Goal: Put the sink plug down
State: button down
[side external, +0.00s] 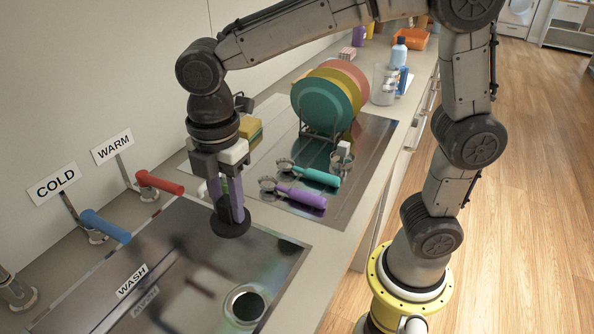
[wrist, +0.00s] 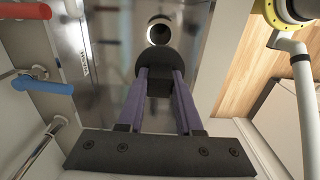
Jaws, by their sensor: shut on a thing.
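The sink plug (side external: 231,226) is a dark round disc with a block-like grip on top. My gripper (side external: 230,207), with purple fingers, points down and is shut on that grip. In the wrist view the plug (wrist: 158,60) sits between the fingertips of my gripper (wrist: 159,88). The plug is over the steel sink (side external: 190,262); I cannot tell its exact height. The open drain hole (side external: 246,305) lies apart from it, nearer the front of the side view. In the wrist view the drain hole (wrist: 159,34) shows just beyond the plug.
A blue tap handle (side external: 105,226) and a red one (side external: 160,183) stand at the left, beside COLD and WARM signs. A purple-handled tool (side external: 298,196) and a teal-handled one (side external: 315,176) lie on the drainboard. A plate rack (side external: 325,103) stands behind.

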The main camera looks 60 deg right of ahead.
notch_tip(320, 180, up, 6)
jog(key=shift+r, duration=0.25)
jog(key=w+d+m, duration=0.4)
jog(key=d+m, duration=0.4)
jog(key=d, duration=0.7)
jog(key=s+d+m, duration=0.2)
jog(key=d+m, duration=0.3)
jog(key=d, duration=0.4)
jog(key=s+d+m, duration=0.3)
jog(key=d+m, duration=0.2)
jog(key=d, duration=0.5)
send_over(290, 146)
jog(key=f, duration=1.4)
jog(key=shift+s+a+f, duration=0.2)
jog(key=shift+s+f, duration=0.05)
jog(key=shift+f, duration=0.1)
jog(key=shift+w+d+f, duration=0.1)
jog(key=shift+w+f, duration=0.05)
jog(key=shift+f, duration=1.6)
